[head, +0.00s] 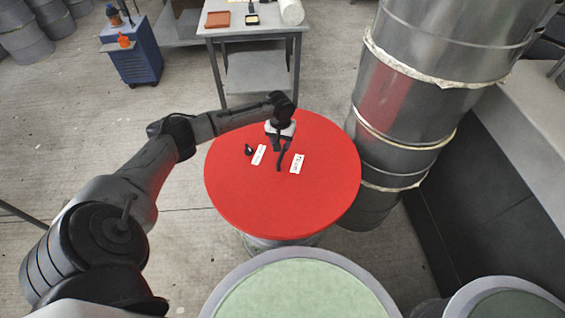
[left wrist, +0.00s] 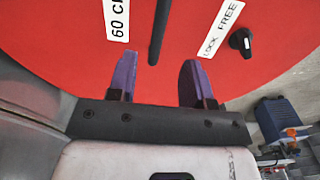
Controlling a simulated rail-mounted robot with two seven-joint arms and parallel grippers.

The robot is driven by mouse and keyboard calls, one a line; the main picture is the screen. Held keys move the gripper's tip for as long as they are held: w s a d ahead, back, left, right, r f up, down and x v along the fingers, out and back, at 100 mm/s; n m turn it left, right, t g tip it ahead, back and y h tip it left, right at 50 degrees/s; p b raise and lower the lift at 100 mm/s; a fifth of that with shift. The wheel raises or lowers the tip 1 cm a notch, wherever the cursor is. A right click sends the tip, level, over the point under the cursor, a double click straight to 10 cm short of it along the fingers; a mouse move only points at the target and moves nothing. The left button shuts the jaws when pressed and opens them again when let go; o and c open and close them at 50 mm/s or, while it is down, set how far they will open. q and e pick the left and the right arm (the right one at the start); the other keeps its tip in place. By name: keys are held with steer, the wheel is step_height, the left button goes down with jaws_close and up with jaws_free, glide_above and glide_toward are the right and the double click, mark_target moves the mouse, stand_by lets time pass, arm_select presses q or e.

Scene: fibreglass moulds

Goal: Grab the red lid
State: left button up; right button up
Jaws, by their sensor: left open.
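The red lid (head: 235,190) is a large round disc lying on top of a drum. It carries a dark bar handle (left wrist: 158,30), two white labels and a black knob (head: 249,150). My left gripper (head: 279,146) is over the middle of the lid, by the handle. In the left wrist view, the left gripper's two purple fingers (left wrist: 160,58) are apart, with the handle in line with the gap between them and nothing gripped. The red lid (left wrist: 60,45) fills most of the upper part of that view. My right gripper is not in view.
A tall grey metal drum stack (head: 400,110) stands close to the lid's right. A green-topped mould (head: 300,290) is in front. A work table (head: 262,26) and a blue cabinet (head: 138,55) stand behind. The floor left of the lid is clear.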

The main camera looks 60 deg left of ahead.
mark_target(282, 152)
arm_select(q)
steer(key=shift+f, duration=1.4)
steer(key=shift+w+f+b, duration=0.2)
steer(key=shift+f+b, duration=0.7)
steer(key=shift+f, duration=1.7)
steer(key=shift+c, duration=0.3)
steer(key=c, duration=0.4)
jaws_close()
